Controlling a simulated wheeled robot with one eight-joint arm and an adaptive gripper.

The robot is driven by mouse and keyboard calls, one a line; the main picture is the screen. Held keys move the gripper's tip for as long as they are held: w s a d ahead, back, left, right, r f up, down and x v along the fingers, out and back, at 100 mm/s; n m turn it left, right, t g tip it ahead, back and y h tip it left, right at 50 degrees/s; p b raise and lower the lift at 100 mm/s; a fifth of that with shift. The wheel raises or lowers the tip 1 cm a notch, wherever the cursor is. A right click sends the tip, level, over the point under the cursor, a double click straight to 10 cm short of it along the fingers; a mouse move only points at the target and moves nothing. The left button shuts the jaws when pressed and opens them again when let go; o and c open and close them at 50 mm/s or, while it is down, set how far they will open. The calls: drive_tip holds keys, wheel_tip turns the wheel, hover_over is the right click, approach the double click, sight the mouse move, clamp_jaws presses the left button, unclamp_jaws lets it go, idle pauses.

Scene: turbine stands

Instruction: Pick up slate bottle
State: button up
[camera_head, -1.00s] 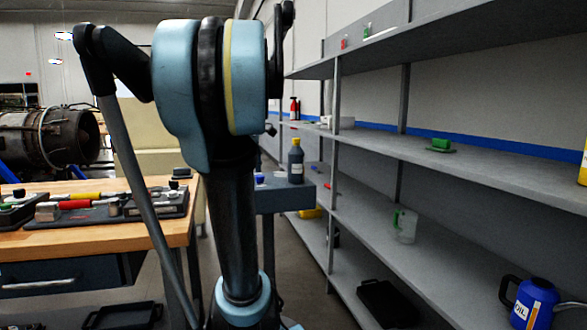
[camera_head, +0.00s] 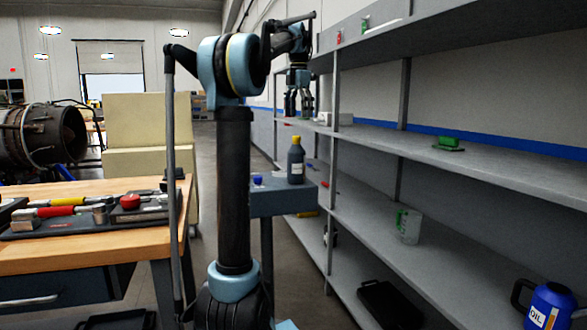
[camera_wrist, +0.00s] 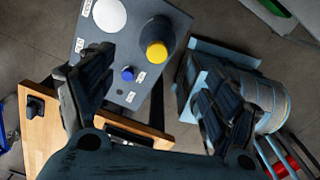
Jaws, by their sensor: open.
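The slate bottle (camera_head: 296,162) is dark grey with a yellow cap and stands upright on a small grey stand (camera_head: 285,202). In the wrist view the bottle (camera_wrist: 157,37) is seen from above, its yellow cap toward the camera, near the top centre. My gripper (camera_head: 299,104) hangs above the bottle in the head view, pointing down, with a gap between them. In the wrist view its two fingers (camera_wrist: 155,100) are spread apart with nothing between them. The bottle lies beyond the fingertips.
A small blue-capped item (camera_wrist: 127,74) and a white round item (camera_wrist: 109,15) share the stand with the bottle. A wooden workbench (camera_head: 100,245) with tools is at the left. Grey shelves (camera_head: 460,170) run along the right, close beside the stand and my gripper.

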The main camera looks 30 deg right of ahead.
sight(299, 144)
wheel_tip(299, 144, down, 12)
drive_tip(key=shift+s+d+r, duration=0.1)
drive_tip(key=shift+r, duration=0.05)
drive_tip(key=f, duration=0.4)
drive_tip(key=shift+w+a+f, duration=0.1)
drive_tip(key=shift+w+a, duration=0.25)
drive_tip(key=shift+f, duration=0.6)
drive_tip(key=shift+c, duration=0.2)
drive_tip(key=c, duration=1.3)
